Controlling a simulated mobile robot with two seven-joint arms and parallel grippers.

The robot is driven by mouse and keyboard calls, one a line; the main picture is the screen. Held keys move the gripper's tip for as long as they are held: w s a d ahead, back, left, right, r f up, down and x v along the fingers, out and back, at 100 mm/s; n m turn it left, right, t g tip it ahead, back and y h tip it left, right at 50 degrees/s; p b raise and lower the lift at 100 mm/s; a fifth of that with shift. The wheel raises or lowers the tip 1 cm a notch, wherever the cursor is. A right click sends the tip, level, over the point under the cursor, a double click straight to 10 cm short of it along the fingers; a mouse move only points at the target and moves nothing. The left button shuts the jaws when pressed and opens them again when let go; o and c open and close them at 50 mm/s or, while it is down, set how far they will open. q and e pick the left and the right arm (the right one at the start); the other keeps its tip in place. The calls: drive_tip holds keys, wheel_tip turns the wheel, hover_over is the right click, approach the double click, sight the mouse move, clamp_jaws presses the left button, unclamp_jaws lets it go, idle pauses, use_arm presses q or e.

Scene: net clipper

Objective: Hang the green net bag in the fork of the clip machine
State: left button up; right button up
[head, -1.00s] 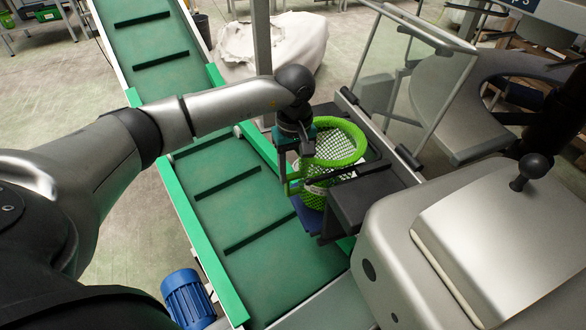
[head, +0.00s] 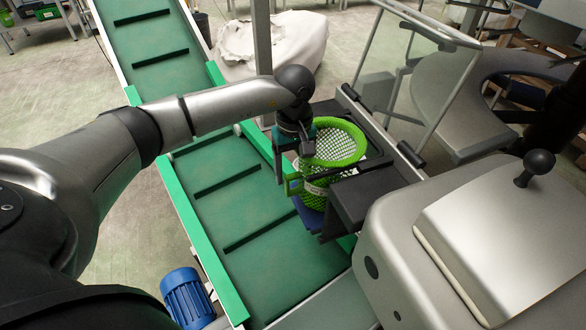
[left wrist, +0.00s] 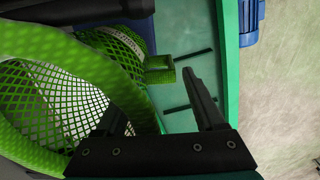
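The green net bag (head: 340,143) has a thick green rim and white-green mesh, with its open mouth facing up. It sits at the black fork area of the clip machine (head: 365,195), with a dark bar crossing in front of its mesh. The lower bag is partly hidden. My left gripper (head: 301,172) is at the bag's left side. In the left wrist view the fingers (left wrist: 160,105) are spread apart. The left finger overlaps the bag's rim (left wrist: 112,80), and a small green loop (left wrist: 160,69) shows beyond the gap. My right gripper is not in view.
A green conveyor (head: 235,200) with dark cleats runs below and left of the bag. The machine's grey housing (head: 400,240) stands at the right, and a clear guard frame (head: 420,70) rises behind. A blue motor (head: 187,297) is at the front.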

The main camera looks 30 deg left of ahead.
use_arm(q)
drive_tip(key=shift+o, duration=0.7)
drive_tip(key=shift+f, duration=0.15)
